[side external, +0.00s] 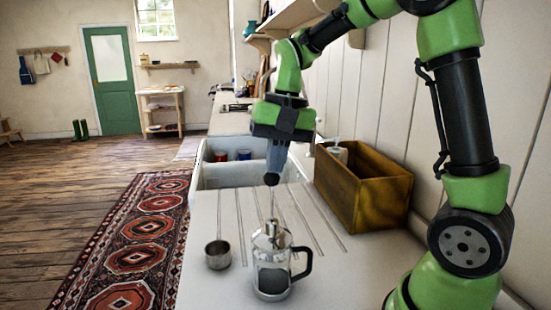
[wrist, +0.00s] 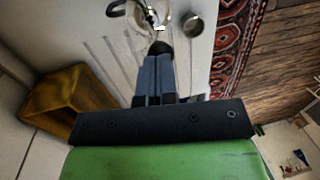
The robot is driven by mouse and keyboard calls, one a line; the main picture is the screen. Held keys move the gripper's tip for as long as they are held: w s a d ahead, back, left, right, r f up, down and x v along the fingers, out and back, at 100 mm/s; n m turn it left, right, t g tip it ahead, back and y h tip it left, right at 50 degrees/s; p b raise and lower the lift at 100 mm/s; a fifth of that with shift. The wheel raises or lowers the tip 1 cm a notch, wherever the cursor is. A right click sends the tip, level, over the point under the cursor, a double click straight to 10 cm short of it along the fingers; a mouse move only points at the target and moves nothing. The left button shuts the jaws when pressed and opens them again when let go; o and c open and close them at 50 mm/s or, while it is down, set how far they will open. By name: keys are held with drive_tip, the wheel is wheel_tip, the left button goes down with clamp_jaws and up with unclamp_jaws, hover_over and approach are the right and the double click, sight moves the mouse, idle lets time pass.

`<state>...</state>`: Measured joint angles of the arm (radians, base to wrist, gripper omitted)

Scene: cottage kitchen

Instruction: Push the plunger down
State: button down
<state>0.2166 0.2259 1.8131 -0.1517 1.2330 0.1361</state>
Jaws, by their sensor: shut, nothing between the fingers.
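The French press (side external: 272,264) stands upright on the white counter, a glass jug with a metal frame, a black handle on its right and dark contents in its lower part. A thin plunger rod (side external: 272,205) rises from its lid, with a dark knob (side external: 271,180) on top. My gripper (side external: 273,172) points down, directly above the knob; its fingertips look to be at or touching it. The fingers are shut with nothing between them. In the wrist view the shut fingers (wrist: 153,75) end at the dark knob (wrist: 160,48), with part of the press beyond.
A small metal cup (side external: 218,255) stands left of the press. A wooden box (side external: 365,190) stands behind it at the right, against the wall. A white sink (side external: 230,175) with red and blue things inside lies behind. The counter's front left is clear.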

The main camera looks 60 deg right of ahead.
wheel_tip(320, 180, down, 8)
drive_tip(key=shift+r, duration=0.15)
idle(0.5)
wheel_tip(320, 180, up, 14)
drive_tip(key=s+d, duration=0.1)
drive_tip(key=d, duration=0.1)
drive_tip(key=shift+r, duration=0.2)
idle(0.6)
drive_tip(key=s+a+f+n+t, duration=0.1)
drive_tip(key=s+a+n+t, duration=0.4)
drive_tip(key=s, duration=0.8)
drive_tip(key=shift+a+f+t, duration=0.4)
drive_tip(key=shift+a+t, duration=0.2)
drive_tip(key=shift+a, duration=1)
